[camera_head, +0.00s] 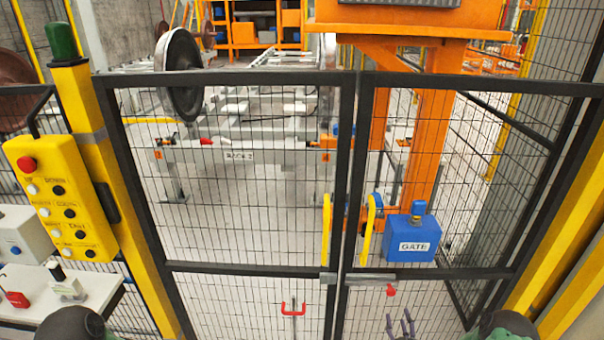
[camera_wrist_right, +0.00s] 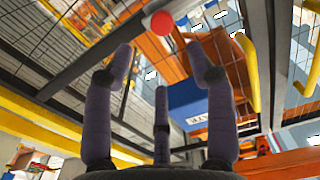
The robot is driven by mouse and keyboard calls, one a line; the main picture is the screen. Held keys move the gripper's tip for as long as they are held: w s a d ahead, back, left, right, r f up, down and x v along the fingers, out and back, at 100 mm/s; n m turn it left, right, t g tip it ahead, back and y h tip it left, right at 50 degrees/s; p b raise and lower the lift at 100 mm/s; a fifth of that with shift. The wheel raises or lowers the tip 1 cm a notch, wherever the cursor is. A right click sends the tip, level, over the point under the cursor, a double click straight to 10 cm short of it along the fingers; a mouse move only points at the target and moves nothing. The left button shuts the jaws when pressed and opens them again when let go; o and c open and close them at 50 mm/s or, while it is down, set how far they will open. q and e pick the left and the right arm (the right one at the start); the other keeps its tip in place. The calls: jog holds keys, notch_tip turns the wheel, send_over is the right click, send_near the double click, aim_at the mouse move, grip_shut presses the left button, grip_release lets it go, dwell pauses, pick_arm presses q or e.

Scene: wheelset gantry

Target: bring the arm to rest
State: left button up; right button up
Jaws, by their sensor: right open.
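My right gripper (camera_head: 404,326) shows at the bottom edge of the head view, in front of the mesh gate (camera_head: 250,268). In the right wrist view its dark fingers (camera_wrist_right: 160,90) are spread apart with nothing between them. A red round knob (camera_wrist_right: 162,22) shows beyond the fingertips, apart from them as far as I can tell. In the head view a red latch knob (camera_head: 391,290) sits just above the gripper. The gate's two leaves meet in the middle and look shut. My left gripper is not in view.
A yellow button box (camera_head: 60,198) with a red button hangs on the left post. A white table (camera_head: 75,303) stands at lower left. A blue GATE box (camera_head: 411,238) and orange column (camera_head: 425,150) are behind the mesh.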

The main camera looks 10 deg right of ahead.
jog(key=s+a+f+g+y, duration=0.1)
jog(key=a+f+g+y, duration=0.3)
jog(key=a, duration=0.5)
jog(key=s+a+f+g+y, duration=0.1)
jog(key=s+a+f+g, duration=0.15)
jog(key=a+f, duration=0.5)
jog(key=s+a+g+y, duration=0.3)
jog(key=s+a+g, duration=0.7)
jog(key=s+a, duration=0.6)
jog(key=s, duration=0.2)
jog(key=shift+s+f, duration=0.25)
jog(key=shift+s, duration=0.15)
jog(key=shift+g, duration=0.25)
